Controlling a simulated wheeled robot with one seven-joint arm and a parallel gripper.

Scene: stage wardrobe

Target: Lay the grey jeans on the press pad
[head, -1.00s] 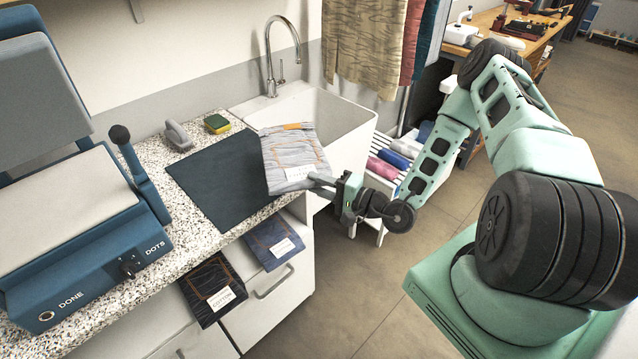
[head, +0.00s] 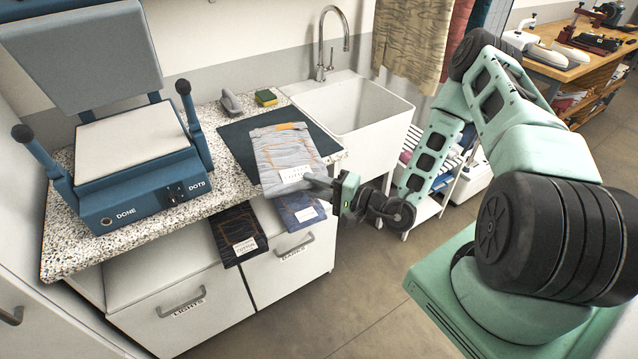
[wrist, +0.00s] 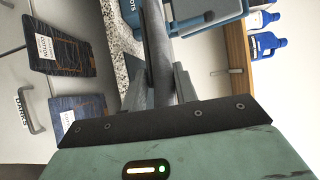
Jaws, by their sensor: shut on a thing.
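The folded grey jeans (head: 283,152) have orange stitching and a white label. My gripper (head: 312,186) is shut on their near edge, and they appear in front of the dark mat in the head view; I cannot tell whether they touch it. In the wrist view my gripper (wrist: 168,88) is shut on the jeans, seen edge-on as a thin grey strip (wrist: 155,40). The press at the left of the counter stands open, its pale press pad (head: 132,134) bare and its upper plate (head: 85,50) raised.
A dark mat (head: 237,143) lies on the speckled counter (head: 92,245). A sink (head: 375,125) is to the right. An iron-like grey tool (head: 231,102) and a sponge (head: 266,97) lie behind.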

